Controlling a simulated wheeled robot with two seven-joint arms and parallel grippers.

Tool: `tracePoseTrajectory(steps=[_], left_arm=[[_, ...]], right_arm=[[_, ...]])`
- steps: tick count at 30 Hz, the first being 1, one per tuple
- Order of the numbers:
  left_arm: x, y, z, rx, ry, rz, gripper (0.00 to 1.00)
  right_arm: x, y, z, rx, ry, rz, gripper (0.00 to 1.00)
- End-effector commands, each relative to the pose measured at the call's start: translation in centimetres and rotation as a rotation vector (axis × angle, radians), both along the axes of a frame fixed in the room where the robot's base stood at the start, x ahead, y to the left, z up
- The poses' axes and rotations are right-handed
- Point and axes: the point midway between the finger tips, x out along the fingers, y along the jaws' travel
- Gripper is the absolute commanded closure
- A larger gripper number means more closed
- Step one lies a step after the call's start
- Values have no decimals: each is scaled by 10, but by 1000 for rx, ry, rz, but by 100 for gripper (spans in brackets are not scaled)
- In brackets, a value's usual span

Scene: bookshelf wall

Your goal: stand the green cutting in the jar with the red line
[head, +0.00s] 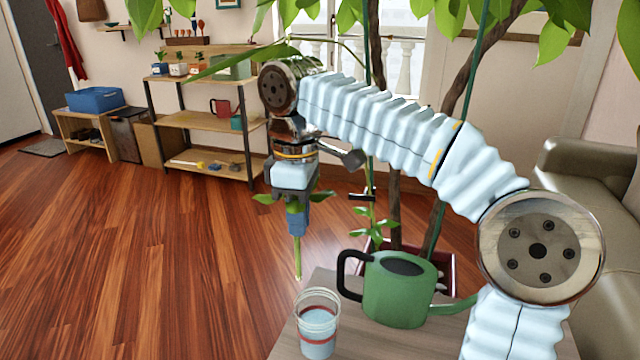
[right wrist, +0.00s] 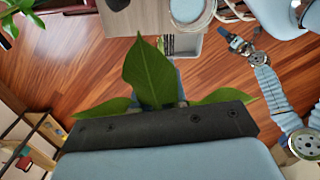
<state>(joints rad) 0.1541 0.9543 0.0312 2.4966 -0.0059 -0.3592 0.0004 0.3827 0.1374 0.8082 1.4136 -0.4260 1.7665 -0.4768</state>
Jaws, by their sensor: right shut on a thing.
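My right gripper (head: 297,205) points down and is shut on the green cutting. The cutting's bare stem (head: 298,258) hangs below the fingers, roughly upright, and leaves show on both sides; its leaves also show in the right wrist view (right wrist: 150,75). The clear jar with the red line (head: 318,326) stands at the table's left end and looks part filled with pale liquid. The stem tip is above the jar's rim in the picture, slightly to its left, and outside it. My left gripper appears small in the right wrist view (right wrist: 237,42); its fingers are unclear.
A green watering can (head: 395,290) with a black handle stands right of the jar on the small table (head: 345,345). A large potted plant rises behind. A grey sofa (head: 590,165) is at right. Shelves (head: 205,121) stand at the back left, with open wooden floor before them.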

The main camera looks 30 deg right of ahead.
Motion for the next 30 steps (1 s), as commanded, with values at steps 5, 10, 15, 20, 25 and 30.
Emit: tracePoseTrajectory(steps=[5,10,15,20,25,30], left_arm=[[0,0,4,0,0,-1,0],[0,0,5,-1,0,-1,0],[0,0,5,-1,0,-1,0],[0,0,5,-1,0,-1,0],[0,0,-5,0,0,0,0],[0,0,-14,1,0,1,0]], right_arm=[[-44,1,57,-1,-2,149,100],[-68,5,80,-2,0,232,100],[-73,7,80,-1,2,252,100],[-73,6,65,-3,3,248,100],[-73,6,43,-1,3,250,100],[-73,7,28,0,2,252,100]])
